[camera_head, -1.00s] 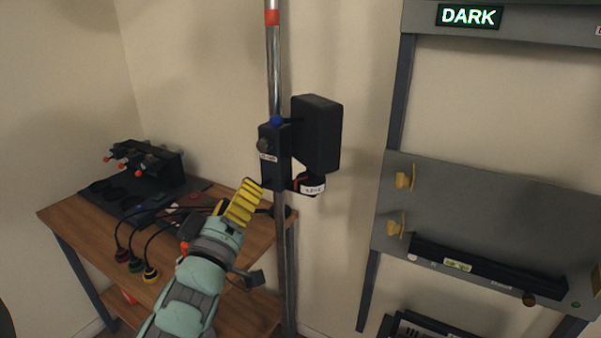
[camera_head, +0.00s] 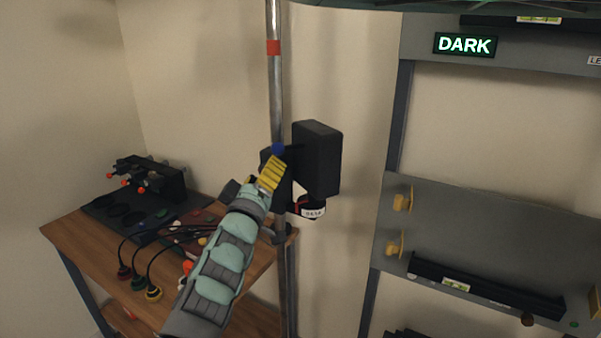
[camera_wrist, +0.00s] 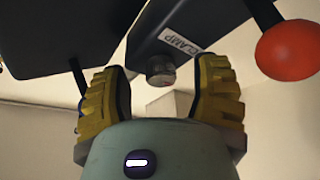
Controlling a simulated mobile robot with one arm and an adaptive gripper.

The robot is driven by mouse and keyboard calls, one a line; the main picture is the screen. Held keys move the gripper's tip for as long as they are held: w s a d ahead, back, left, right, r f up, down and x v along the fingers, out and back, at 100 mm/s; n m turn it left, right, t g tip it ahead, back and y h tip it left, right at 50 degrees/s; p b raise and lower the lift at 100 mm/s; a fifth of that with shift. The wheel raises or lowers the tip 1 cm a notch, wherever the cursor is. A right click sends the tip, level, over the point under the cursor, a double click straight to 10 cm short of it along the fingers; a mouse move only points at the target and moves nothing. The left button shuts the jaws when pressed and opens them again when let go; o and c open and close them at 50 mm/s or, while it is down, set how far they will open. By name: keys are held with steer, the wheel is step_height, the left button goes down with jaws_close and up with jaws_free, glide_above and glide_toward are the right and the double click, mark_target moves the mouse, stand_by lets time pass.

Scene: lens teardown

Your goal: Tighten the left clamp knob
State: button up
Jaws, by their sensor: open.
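The black clamp body (camera_head: 286,184) is fixed on the upright metal pole (camera_head: 275,85). In the wrist view it carries a CLAMP label (camera_wrist: 185,40). A short dark grey knob (camera_wrist: 160,71) sticks out of the clamp there. My gripper (camera_head: 272,172) has ribbed yellow fingers and is in front of the clamp in the head view, hiding the knob. In the wrist view my gripper (camera_wrist: 162,80) is open, with the knob showing between the fingertips. Neither finger appears to press on it; the exact depth gap cannot be told.
A black box (camera_head: 317,160) is beside the clamp, with a blue knob (camera_head: 278,149) near the top. An orange ball (camera_wrist: 288,50) is close right of the fingers in the wrist view. A wooden table (camera_head: 80,235) with cables and gear stands left; a grey wall panel (camera_head: 480,235) is right.

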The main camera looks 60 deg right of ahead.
steer(key=shift+d, duration=0.25)
steer(key=shift+a, duration=0.1)
jaws_close()
stand_by(0.4)
